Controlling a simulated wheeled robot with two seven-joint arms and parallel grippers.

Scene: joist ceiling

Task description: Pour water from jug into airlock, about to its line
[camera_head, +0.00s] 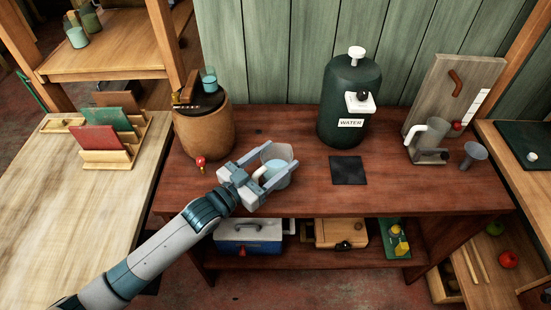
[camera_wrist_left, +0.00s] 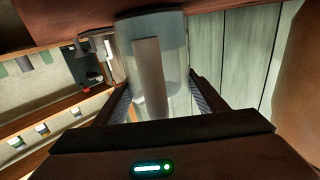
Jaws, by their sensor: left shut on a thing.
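A clear jug (camera_head: 277,154) with bluish water in it is at the front left of the red-brown bench. My left gripper (camera_head: 265,173) is shut on the jug's pale handle, its fingers on either side. The jug looks about upright; I cannot tell whether it touches the bench. In the left wrist view the jug (camera_wrist_left: 174,45) fills the space beyond the fingers (camera_wrist_left: 160,100). A small clear cup with blue liquid (camera_head: 209,80), possibly the airlock, stands on the lid of a brown crock (camera_head: 205,132), behind and left of the jug. My right gripper is out of view.
A green water dispenser (camera_head: 350,95) stands at the back, with a dark mat (camera_head: 348,170) before it. A grey jug (camera_head: 428,138) and a funnel (camera_head: 473,154) are at the right. The bench centre is mostly clear.

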